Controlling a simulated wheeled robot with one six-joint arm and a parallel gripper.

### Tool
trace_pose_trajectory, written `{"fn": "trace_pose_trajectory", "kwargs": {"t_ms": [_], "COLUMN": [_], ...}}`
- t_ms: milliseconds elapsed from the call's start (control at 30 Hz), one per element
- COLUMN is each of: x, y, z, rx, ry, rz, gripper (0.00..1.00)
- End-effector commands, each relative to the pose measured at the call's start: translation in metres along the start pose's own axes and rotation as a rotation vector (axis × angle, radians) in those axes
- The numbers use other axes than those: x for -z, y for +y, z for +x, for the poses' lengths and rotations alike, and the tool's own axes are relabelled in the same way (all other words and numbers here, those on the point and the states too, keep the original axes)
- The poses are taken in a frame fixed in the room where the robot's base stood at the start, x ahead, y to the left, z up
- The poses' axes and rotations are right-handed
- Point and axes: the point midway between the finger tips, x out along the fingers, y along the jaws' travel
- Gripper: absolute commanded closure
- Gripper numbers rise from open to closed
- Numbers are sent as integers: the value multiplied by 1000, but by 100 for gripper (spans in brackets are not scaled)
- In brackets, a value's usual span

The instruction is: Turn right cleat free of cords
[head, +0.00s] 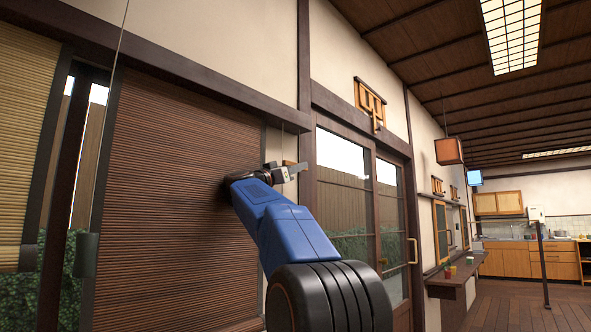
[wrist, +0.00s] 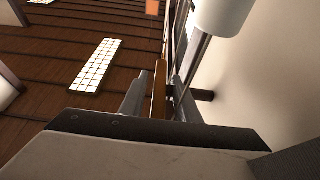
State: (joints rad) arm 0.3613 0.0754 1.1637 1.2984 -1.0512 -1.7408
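My gripper (head: 287,171) is at the wall strip right of the large brown blind, at the end of my blue arm. A small brown wooden piece, apparently the right cleat (head: 289,163), shows right beside the pale fingers. In the wrist view, a narrow wooden bar (wrist: 159,90) stands between the fingers of my gripper (wrist: 160,95), with little room on either side. I cannot tell whether they grip it. A thin cord (head: 282,140) hangs just above the gripper. Its lower end and any wraps on the cleat are hidden or too small to see.
The brown blind (head: 175,205) hangs left of my gripper, a glazed door (head: 345,190) to its right. In the wrist view, a white cylinder (wrist: 222,14) stands close beyond the fingers, near the pale wall (wrist: 265,70).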

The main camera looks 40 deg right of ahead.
Motion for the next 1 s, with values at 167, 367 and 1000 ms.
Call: {"fn": "trace_pose_trajectory", "kwargs": {"t_ms": [167, 367, 1000], "x": [0, -1, -1], "y": [0, 0, 2], "z": [0, 0, 3], "rx": [0, -2, -6], "ry": [0, 18, 353], "rz": [0, -1, -3], "gripper": [100, 100, 100]}}
